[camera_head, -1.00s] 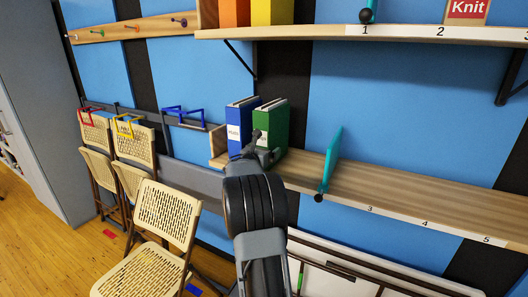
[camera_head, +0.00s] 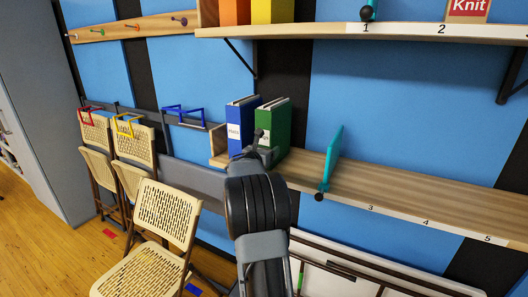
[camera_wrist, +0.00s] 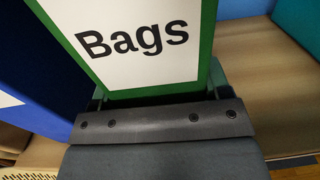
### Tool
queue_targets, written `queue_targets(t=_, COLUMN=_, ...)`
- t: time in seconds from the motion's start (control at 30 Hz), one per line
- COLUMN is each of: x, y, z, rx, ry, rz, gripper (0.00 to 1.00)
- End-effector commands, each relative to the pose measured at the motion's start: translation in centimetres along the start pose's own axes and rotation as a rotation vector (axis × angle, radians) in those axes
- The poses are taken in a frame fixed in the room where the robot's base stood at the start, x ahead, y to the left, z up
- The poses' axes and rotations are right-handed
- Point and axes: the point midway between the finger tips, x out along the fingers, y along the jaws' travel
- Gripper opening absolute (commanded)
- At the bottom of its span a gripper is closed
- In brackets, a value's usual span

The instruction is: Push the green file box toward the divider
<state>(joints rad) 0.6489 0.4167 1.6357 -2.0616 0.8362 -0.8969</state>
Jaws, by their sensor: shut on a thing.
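The green file box (camera_head: 276,122) stands upright on the lower wooden shelf, just right of a blue file box (camera_head: 236,130). My gripper (camera_head: 264,152) is at its front face, shut on it. In the wrist view the green file box (camera_wrist: 205,50) fills the middle, with a white label reading "Bags", and its lower edge is between my fingers (camera_wrist: 160,100). The divider (camera_head: 331,158) is a teal upright panel with a black knob, to the right of the green box. A stretch of bare shelf separates them. My arm hides part of the shelf front.
The lower shelf (camera_head: 420,196) is clear right of the divider, with numbers on its front edge. An upper shelf (camera_head: 330,34) with orange and yellow boxes overhangs. Woven folding chairs (camera_head: 166,216) stand at left. The blue box (camera_wrist: 35,75) is close beside the green one.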

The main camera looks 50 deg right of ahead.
Motion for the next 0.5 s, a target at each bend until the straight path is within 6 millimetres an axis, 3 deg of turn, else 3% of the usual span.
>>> queue_targets(t=0.5, x=0.1, y=-3.5, z=-0.1, rx=0.001, ry=-0.002, rz=-0.003, gripper=0.42)
